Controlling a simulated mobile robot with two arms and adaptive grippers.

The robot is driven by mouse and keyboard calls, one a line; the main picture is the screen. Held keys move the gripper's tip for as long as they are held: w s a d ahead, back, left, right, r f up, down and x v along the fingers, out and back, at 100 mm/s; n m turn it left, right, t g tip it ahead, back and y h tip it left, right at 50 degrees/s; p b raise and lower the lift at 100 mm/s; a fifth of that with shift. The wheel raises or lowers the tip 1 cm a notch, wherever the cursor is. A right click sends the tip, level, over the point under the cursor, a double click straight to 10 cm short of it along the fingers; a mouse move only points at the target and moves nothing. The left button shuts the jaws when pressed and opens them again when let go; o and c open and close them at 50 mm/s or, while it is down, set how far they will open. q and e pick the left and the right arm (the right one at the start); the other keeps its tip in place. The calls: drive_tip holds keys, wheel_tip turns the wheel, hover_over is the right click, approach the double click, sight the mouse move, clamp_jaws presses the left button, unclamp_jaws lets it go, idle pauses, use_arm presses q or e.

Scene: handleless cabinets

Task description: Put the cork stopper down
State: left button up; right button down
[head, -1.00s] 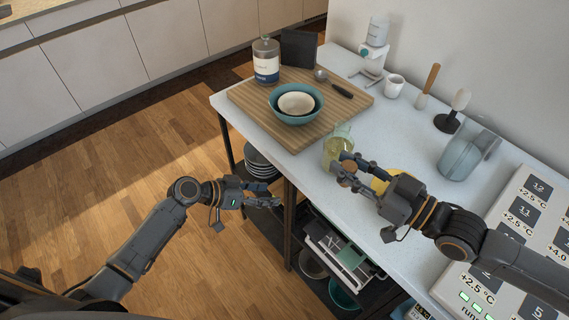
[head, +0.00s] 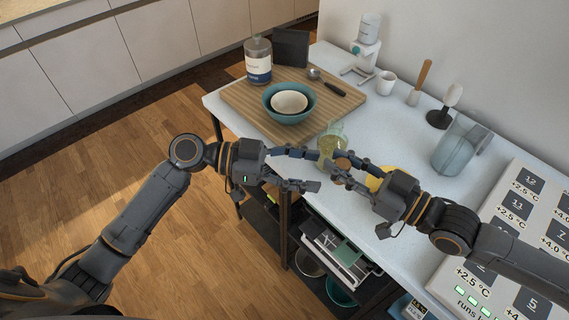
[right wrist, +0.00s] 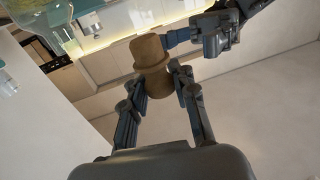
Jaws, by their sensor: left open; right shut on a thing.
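The brown cork stopper (head: 343,162) is held between the fingertips of my right gripper (head: 340,174), in front of the glass jar with yellowish contents (head: 333,140). In the right wrist view the stopper (right wrist: 150,52) shows a wide top and a rounded part between the fingers. My left gripper (head: 318,171) is open, its two fingers spread just left of the stopper. In the right wrist view one left fingertip (right wrist: 178,38) is right beside the stopper; I cannot tell if it touches.
A wooden board (head: 240,98) with a teal bowl (head: 277,112) lies at the worktop's far left. A clear pitcher (head: 460,147) and a large display panel (head: 525,215) are at right. A yellow thing (head: 374,182) is partly hidden behind my right gripper. Open shelves lie below the front edge.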

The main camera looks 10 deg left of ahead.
use_arm(q)
drive_tip(key=x, duration=0.7)
drive_tip(key=shift+a, duration=0.1)
clamp_jaws()
use_arm(e)
drive_tip(key=c, duration=1)
unclamp_jaws()
